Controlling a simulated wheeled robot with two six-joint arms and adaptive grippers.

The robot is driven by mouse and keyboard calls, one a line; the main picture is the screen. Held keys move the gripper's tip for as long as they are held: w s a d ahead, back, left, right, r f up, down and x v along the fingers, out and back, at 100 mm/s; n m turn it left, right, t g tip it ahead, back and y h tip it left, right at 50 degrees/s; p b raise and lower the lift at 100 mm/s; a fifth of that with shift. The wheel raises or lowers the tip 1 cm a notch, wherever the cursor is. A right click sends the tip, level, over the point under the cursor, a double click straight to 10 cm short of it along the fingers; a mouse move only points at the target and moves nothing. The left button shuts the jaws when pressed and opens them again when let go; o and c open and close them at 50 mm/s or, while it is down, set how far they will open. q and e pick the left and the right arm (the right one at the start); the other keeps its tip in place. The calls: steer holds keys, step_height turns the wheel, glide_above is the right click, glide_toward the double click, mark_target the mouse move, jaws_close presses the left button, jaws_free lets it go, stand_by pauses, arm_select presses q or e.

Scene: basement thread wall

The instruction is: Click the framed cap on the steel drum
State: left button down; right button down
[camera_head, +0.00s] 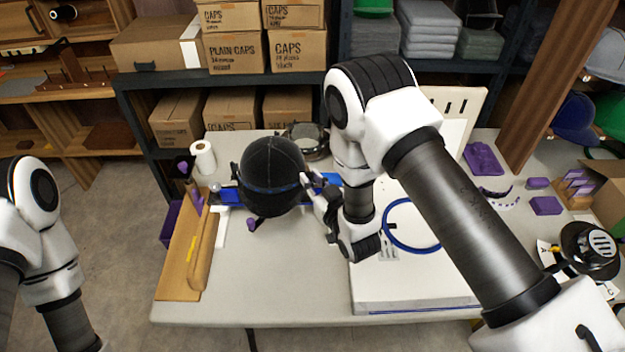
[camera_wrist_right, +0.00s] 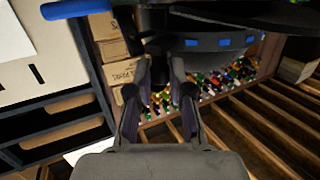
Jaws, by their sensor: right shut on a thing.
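A black cap (camera_head: 272,165) with a blue band round its lower part is over the back left of the white table. My right gripper (camera_head: 312,190) is at the cap's right lower side, shut on its frame. In the right wrist view the fingers (camera_wrist_right: 162,75) close on a dark part under a black rim with blue marks (camera_wrist_right: 225,42). A round metal thing (camera_head: 318,151), possibly the steel drum, shows behind the cap and is partly hidden. I cannot tell whether cap and drum touch. My left gripper is out of view; only its arm shows at left.
A white board with a blue hoop (camera_head: 388,232) lies right of the cap, under my right arm. A wooden stand (camera_head: 190,250) is at the table's left edge, a white roll (camera_head: 203,157) behind it. Boxed shelves stand behind. The front middle of the table is clear.

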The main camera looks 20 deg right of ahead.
steer(key=shift+f+b, duration=0.3)
steer(key=shift+f, duration=0.05)
steer(key=shift+f+b, duration=0.3)
steer(key=shift+f, duration=0.05)
steer(key=c, duration=1)
jaws_free()
steer(key=shift+s+f, duration=0.1)
steer(key=s, duration=0.4)
steer(key=s+d+r, duration=0.1)
steer(key=s, duration=0.2)
steer(key=s+d, duration=0.1)
steer(key=s, duration=0.3)
steer(key=shift+s+r, duration=0.3)
steer(key=shift+a, duration=0.15)
